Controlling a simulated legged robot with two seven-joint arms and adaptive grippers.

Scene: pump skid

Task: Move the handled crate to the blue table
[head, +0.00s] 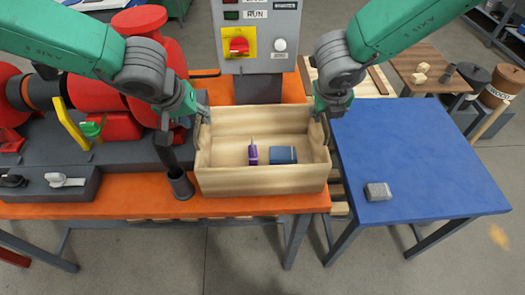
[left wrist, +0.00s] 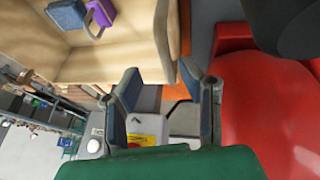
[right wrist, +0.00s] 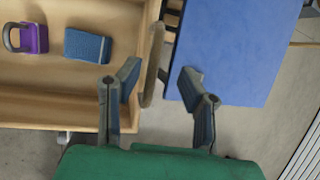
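The handled crate (head: 262,180) is a light wooden open box at the right end of the orange table (head: 120,205). It holds a purple padlock-like item (head: 253,154) and a blue block (head: 283,155). The blue table (head: 420,160) stands to its right. My left gripper (head: 201,112) is at the crate's left end; in the left wrist view its fingers (left wrist: 160,78) are apart near the crate's end wall. My right gripper (head: 320,110) is at the right end. In the right wrist view its fingers (right wrist: 160,75) are apart, with the crate's handle (right wrist: 152,65) between their tips.
A grey block (head: 378,191) lies on the blue table's near left part; the rest of its top is clear. A dark upright tube (head: 181,185) stands just left of the crate. Red pump machinery (head: 95,65) fills the left, and a control panel (head: 258,35) stands behind.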

